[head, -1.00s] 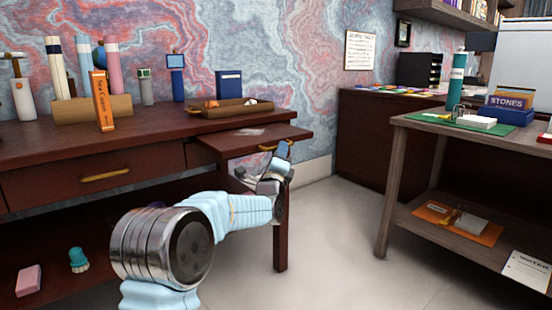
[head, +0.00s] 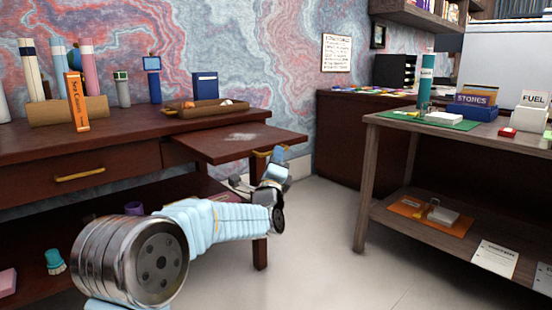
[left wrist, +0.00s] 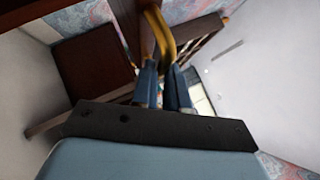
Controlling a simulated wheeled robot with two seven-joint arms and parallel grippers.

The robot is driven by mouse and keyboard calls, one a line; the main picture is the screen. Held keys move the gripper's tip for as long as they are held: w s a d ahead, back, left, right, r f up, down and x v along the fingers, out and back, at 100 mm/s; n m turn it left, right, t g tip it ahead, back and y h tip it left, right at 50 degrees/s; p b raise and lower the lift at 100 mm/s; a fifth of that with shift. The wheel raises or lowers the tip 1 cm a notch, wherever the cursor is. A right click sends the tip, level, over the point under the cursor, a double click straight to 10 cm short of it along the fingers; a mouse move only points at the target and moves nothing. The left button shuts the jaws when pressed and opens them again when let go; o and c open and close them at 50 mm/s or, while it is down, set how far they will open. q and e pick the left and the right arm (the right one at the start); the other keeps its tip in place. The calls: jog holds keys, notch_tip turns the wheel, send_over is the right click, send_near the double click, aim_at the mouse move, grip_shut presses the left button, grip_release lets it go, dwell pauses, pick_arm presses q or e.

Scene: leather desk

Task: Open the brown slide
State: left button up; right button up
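The brown slide (head: 215,148) is a flat board partly pulled out from under the desk top, with a pale smudge on its upper face. A curved gold handle (head: 262,153) sits on its front edge. In the left wrist view the handle (left wrist: 160,36) runs down between the two blue fingers. My left gripper (head: 277,168) is at the handle, and its fingers (left wrist: 164,78) are closed around it. The exact contact is partly hidden in the head view. My right gripper is not in view.
The brown desk (head: 110,145) has a drawer with a gold handle (head: 80,174) left of the slide. A wooden tray (head: 205,108) stands on the desk top. A side table (head: 400,122) with several items stands at right. The floor (head: 310,235) between them is clear.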

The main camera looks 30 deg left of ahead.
pick_arm(q)
jog(key=o, duration=0.4)
jog(key=v, duration=1.3)
jog(key=shift+s+f, duration=0.2)
jog(key=shift+s, duration=0.15)
jog(key=shift+d, duration=0.15)
